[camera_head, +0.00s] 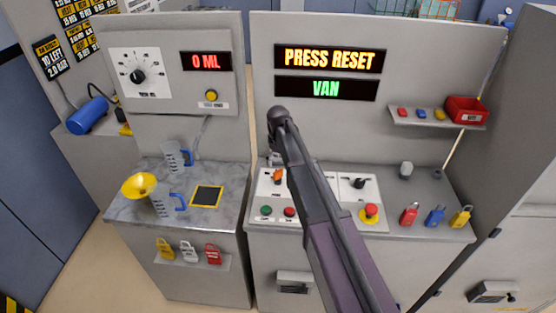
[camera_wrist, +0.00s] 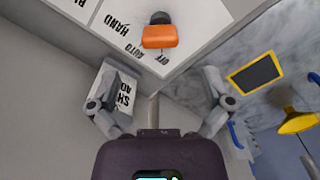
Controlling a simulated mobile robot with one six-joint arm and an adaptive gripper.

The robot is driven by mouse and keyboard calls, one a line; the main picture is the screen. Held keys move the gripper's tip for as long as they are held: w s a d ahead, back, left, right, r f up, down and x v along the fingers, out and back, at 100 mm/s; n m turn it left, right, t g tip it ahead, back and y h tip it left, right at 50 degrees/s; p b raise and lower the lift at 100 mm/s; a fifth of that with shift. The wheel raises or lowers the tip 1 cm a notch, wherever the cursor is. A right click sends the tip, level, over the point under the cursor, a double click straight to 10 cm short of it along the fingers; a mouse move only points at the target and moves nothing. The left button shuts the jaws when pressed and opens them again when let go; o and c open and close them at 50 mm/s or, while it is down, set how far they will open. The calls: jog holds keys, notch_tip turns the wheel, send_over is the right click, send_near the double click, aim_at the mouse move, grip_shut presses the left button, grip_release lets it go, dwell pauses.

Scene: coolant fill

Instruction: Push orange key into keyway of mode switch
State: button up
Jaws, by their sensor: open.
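The orange key (camera_head: 278,176) is at the mode switch on the left part of the white control panel (camera_head: 262,187). In the wrist view the orange key (camera_wrist: 160,37) shows as a block against the dark round switch body (camera_wrist: 160,17). The panel letters HAND, AUTO and OFF are around it. How deep the key sits in the keyway I cannot tell. My gripper (camera_wrist: 160,100) is open and empty, its fingers spread wide. The key lies beyond the fingertips, roughly centred between them and apart from them. In the head view my arm hides much of the gripper.
A black knob (camera_head: 358,183) and a red emergency button (camera_head: 371,210) are on the panel's right part. Green (camera_head: 266,210) and red (camera_head: 289,211) buttons are below the key. A yellow funnel (camera_head: 139,186) and jugs stand on the left bench. Displays read "PRESS RESET" and "VAN".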

aim_at(278, 171)
jog(key=shift+f+b, duration=3.75)
jog(key=shift+f, duration=0.25)
jog(key=c, duration=1.2)
jog(key=o, duration=1.2)
jog(key=shift+r, duration=0.15)
notch_tip(278, 171, up, 13)
jog(key=p, duration=1.3)
jog(key=shift+r+p, duration=0.2)
jog(key=shift+p, duration=0.15)
